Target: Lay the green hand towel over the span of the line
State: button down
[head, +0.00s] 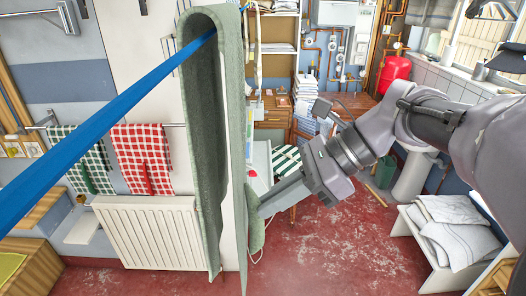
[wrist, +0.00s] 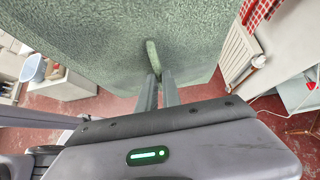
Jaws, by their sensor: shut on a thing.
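The green towel (head: 204,130) is looped over the blue line (head: 100,118), which passes inside the fold near the top of the head view. One side hangs on the left and the other on the right; I cannot tell whether the fold rests on the line. My gripper (head: 262,207) is shut on the right hanging side, low down, with a bit of cloth bunched at the fingers. In the wrist view the towel (wrist: 110,45) fills the upper middle, and my gripper (wrist: 158,82) pinches a raised fold of it.
A white radiator (head: 150,232) stands at the left wall under a rail with a red checked cloth (head: 142,160) and a green checked cloth (head: 86,160). A bench with folded linen (head: 455,225) is at the right. Red floor (head: 345,250) is open between.

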jog(key=c, duration=1.5)
grip_release()
jog(key=shift+o, duration=0.2)
jog(key=p+v, duration=0.7)
jog(key=v, duration=1)
jog(key=shift+d, duration=0.25)
